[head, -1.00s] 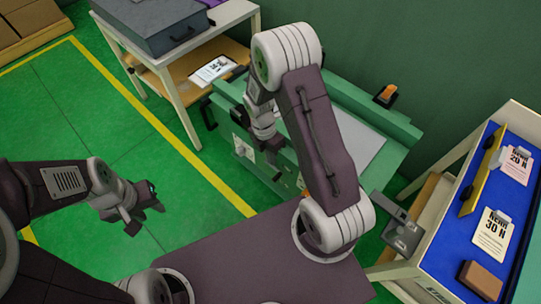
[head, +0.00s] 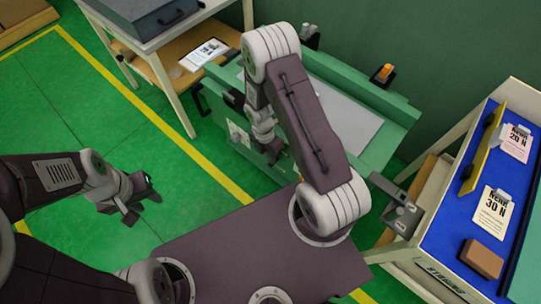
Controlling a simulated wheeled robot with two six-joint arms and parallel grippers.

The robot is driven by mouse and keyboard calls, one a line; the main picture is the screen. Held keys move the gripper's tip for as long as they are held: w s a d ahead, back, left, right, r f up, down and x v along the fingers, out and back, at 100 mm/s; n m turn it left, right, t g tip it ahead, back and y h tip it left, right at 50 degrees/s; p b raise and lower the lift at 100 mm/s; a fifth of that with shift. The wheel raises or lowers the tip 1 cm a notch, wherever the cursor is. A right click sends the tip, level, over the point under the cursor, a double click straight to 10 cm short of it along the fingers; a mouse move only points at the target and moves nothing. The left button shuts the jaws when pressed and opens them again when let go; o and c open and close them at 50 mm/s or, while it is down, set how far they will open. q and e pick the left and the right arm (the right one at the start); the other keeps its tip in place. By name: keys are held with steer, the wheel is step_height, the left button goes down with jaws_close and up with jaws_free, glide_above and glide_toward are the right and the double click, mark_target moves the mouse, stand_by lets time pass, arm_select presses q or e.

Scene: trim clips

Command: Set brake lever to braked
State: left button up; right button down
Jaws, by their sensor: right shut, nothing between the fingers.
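The green bench (head: 395,108) with a grey top stands against the wall, behind my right arm. A black handle-like part (head: 201,99) sticks out at its left end, and a dark knob (head: 311,34) shows at its back edge. I cannot tell which part is the brake lever; my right arm covers some of the bench. My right gripper (head: 272,156) is shut and empty, pointing down at the bench's front face. Whether it touches anything there is unclear. My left gripper (head: 143,207) is open and empty over the green floor, away from the bench.
An orange switch (head: 383,73) sits on the bench's back rail. A blue-topped table (head: 455,246) at right carries cards and a brown block (head: 482,258). A white table (head: 178,113) at upper left holds a grey case (head: 150,15).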

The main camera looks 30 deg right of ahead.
steer(key=shift+s+f+p, duration=0.25)
steer(key=shift+s+p, duration=0.05)
steer(key=shift+d+f, duration=0.1)
steer(key=shift+f, duration=0.4)
steer(key=shift+r+p, duration=0.85)
steer(key=shift+p, duration=0.15)
steer(key=shift+r, duration=0.1)
step_height(320, 180, up, 5)
steer(key=p, duration=0.5)
steer(key=shift+s, duration=0.1)
step_height(320, 180, up, 9)
steer(key=p, duration=0.1)
steer(key=shift+s+d+p, duration=0.2)
steer(key=shift+s+p, duration=0.15)
steer(key=shift+p, duration=0.05)
